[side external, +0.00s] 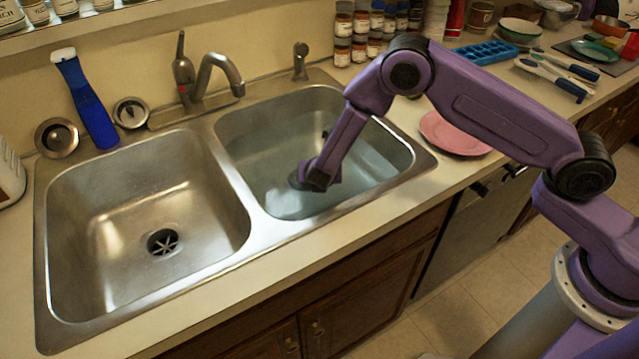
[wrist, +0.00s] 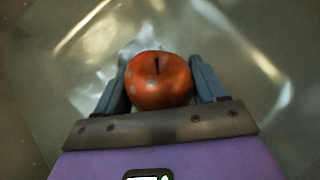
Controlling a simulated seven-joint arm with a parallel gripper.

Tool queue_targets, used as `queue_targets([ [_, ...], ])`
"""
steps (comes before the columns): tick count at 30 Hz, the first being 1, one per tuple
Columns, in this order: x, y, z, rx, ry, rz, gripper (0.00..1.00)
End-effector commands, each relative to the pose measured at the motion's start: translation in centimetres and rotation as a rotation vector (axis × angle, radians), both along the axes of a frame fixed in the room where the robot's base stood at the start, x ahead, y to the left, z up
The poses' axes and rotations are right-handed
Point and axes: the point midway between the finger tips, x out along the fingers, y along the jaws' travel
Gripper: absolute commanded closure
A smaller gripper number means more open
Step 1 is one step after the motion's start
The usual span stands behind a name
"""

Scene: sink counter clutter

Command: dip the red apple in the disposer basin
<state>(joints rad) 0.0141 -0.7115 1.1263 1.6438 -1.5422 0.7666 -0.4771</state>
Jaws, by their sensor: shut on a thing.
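The red apple (wrist: 160,82) sits between the two fingers of my gripper (wrist: 159,68) in the wrist view, stem facing the camera. My gripper is shut on it. In the side view my gripper (side external: 304,180) points down inside the right basin (side external: 262,130), which appears to hold clear water. The apple cannot be made out in the side view, so I cannot tell how deep it is. The left basin (side external: 100,215) is empty, with a dark drain (side external: 162,242) with a star-shaped opening.
A metal divider (side external: 240,190) separates the basins. The faucet (side external: 205,75) stands behind them. A blue-handled tool (side external: 90,105) leans at the back left. A pink plate (side external: 455,133) lies right of the sink. Spice jars (side external: 360,35) and a blue tray (side external: 487,52) stand farther back.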

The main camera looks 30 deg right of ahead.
Motion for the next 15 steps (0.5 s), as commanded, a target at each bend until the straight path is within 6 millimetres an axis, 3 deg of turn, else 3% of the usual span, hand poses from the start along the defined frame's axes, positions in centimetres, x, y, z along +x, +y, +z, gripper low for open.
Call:
queue_targets([
  [15, 0.0, 0.0, 4.5, 0.001, -0.002, -0.001, 0.65],
])
